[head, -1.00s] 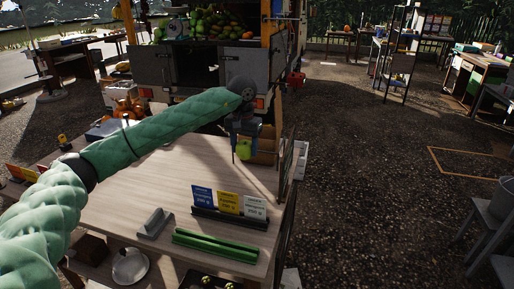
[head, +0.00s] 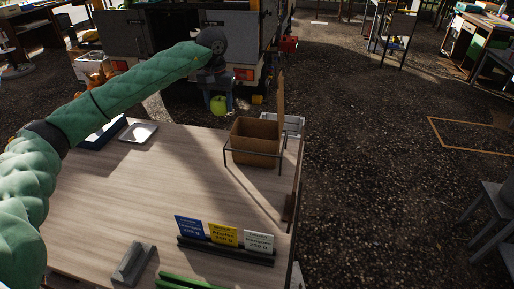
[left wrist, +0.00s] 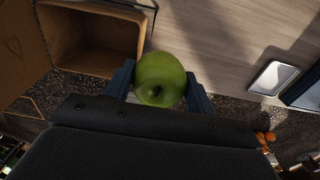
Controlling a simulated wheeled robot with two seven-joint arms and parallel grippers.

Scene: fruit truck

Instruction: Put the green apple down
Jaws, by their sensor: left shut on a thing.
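The green apple (head: 218,105) is held between the fingers of my left gripper (head: 218,98), seen in the head view at the far edge of the wooden table (head: 150,200). In the left wrist view the apple (left wrist: 160,79) sits between the two blue fingers of the gripper (left wrist: 160,85), which are shut on it. An open cardboard box (head: 255,138) stands at the table's far right corner, to the right of the apple. The box (left wrist: 95,38) also shows at the upper left of the left wrist view. My right gripper is not in view.
A row of blue, yellow and white sign cards (head: 223,235) stands near the table's front, with a grey stand (head: 133,263) to the left. A tablet-like tray (head: 138,132) lies at the far left. The table's middle is clear. A truck stands behind.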

